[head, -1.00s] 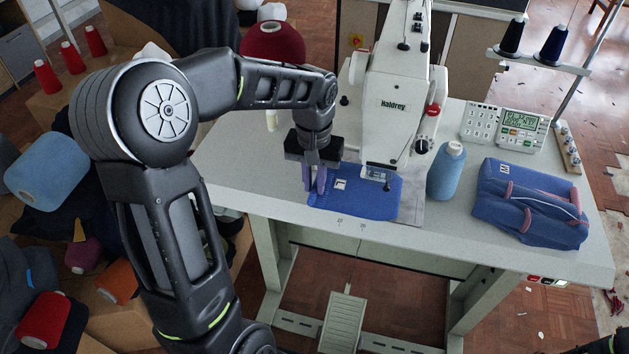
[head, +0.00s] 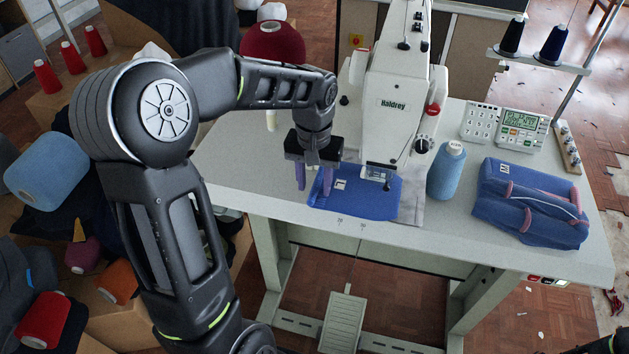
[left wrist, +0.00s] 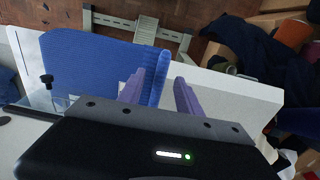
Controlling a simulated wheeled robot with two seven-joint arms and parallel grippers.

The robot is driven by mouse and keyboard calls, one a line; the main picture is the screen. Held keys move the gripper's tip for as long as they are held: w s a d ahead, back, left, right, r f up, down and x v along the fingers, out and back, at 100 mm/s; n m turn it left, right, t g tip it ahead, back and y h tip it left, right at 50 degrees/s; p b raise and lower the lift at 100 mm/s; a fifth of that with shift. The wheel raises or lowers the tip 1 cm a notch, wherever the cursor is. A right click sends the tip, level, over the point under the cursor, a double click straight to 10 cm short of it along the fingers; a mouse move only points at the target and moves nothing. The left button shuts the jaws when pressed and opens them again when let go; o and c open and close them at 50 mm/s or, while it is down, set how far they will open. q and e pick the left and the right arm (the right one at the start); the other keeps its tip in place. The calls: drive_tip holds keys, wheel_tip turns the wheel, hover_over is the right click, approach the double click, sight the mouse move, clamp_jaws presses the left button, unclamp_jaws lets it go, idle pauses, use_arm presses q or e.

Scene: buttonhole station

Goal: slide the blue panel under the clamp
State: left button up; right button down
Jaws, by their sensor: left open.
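The blue panel (head: 355,203) lies on the white table with a small white label on it. Its right part reaches under the sewing head at the clamp (head: 378,173); how far is hidden. My left gripper (head: 313,180) is over the panel's left edge, open, with purple fingers apart. In the left wrist view the panel (left wrist: 95,68) spreads to the left, and its ridged edge strip shows between the open fingers (left wrist: 160,90), close to the left-hand finger.
A light blue thread cone (head: 446,172) stands right of the sewing head (head: 394,105). A folded blue garment (head: 530,203) lies further right, before a control panel (head: 521,124). The table front (head: 430,238) is clear.

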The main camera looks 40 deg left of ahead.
use_arm(q)
drive_tip(key=shift+r, duration=0.1)
wheel_tip(320, 180, up, 8)
drive_tip(key=shift+f+b, duration=0.15)
drive_tip(key=shift+b, duration=0.15)
idle(0.3)
drive_tip(key=shift+s+f, duration=0.1)
idle(0.7)
